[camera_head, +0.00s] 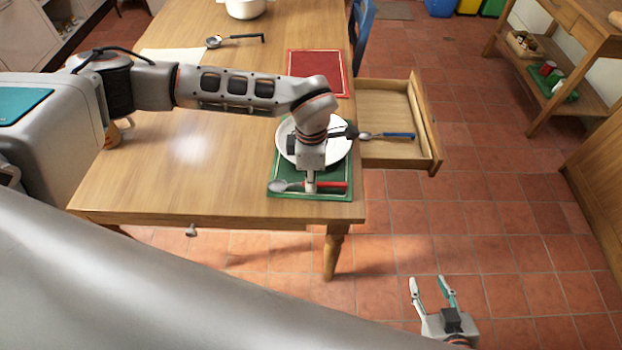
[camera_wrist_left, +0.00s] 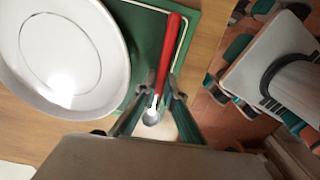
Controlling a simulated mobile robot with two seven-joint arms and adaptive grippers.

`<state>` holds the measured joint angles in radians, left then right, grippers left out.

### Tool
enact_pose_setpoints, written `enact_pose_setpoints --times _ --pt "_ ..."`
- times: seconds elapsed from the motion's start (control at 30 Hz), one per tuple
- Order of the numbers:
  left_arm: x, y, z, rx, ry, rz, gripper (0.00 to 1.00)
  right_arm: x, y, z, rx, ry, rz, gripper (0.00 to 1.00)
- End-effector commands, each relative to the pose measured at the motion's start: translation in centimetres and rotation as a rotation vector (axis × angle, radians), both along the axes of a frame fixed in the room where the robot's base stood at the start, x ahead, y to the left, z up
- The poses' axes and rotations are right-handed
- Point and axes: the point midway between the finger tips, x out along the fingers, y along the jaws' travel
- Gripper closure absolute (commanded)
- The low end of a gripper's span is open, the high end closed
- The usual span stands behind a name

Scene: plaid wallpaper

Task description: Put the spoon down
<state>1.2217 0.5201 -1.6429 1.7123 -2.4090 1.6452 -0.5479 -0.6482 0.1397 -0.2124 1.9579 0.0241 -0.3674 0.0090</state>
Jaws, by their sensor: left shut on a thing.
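A spoon with a red handle (camera_head: 333,186) and a silver bowl lies along the front of the green placemat (camera_head: 343,166), in front of the white plate (camera_head: 337,150). My left gripper (camera_head: 310,187) points down and is shut on the spoon near where handle and bowl meet. In the left wrist view, the spoon's red handle (camera_wrist_left: 171,50) extends past the fingertips (camera_wrist_left: 162,84), beside the plate (camera_wrist_left: 65,58). Any small gap between spoon and mat cannot be told. My right gripper (camera_head: 433,290) is open and empty over the tiled floor.
An open drawer (camera_head: 385,153) at the table's right holds a blue-handled utensil (camera_head: 388,135). A red placemat (camera_head: 318,68), a dark-handled ladle (camera_head: 235,40) and a white pot (camera_head: 245,8) are farther back. The table's left front (camera_head: 150,185) is bare.

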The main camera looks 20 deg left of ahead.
Motion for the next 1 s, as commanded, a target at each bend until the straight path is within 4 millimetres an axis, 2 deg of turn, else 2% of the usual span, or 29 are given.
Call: enact_pose_setpoints --times 0.07,0.1,0.13,0.17,0.57,0.77,1.0 --pt "0.0 0.0 -0.3 0.001 0.0 0.0 1.0 0.0 0.0 -0.2 0.0 0.0 0.0 0.6" --pt "0.0 0.0 -0.3 0.0 0.0 0.0 0.83 0.0 0.0 -0.2 0.0 0.0 0.0 0.6" --pt "0.0 0.0 -0.3 0.0 0.0 0.0 0.75 0.0 0.0 -0.1 0.0 0.0 0.0 0.6" --pt "0.0 0.0 -0.2 0.0 0.0 0.0 0.74 0.0 0.0 -0.1 0.0 0.0 0.0 0.6" --pt "0.0 0.0 0.3 0.0 -0.001 0.0 0.74 0.2 0.0 0.5 0.002 -0.007 0.0 0.6" --pt "0.2 0.0 3.2 0.0 -0.004 0.0 0.74 0.2 0.0 0.2 0.002 -0.007 0.0 0.6" --pt "0.1 0.0 8.2 0.0 -0.004 0.0 0.74 0.1 0.0 -0.3 0.001 -0.003 0.0 0.6"
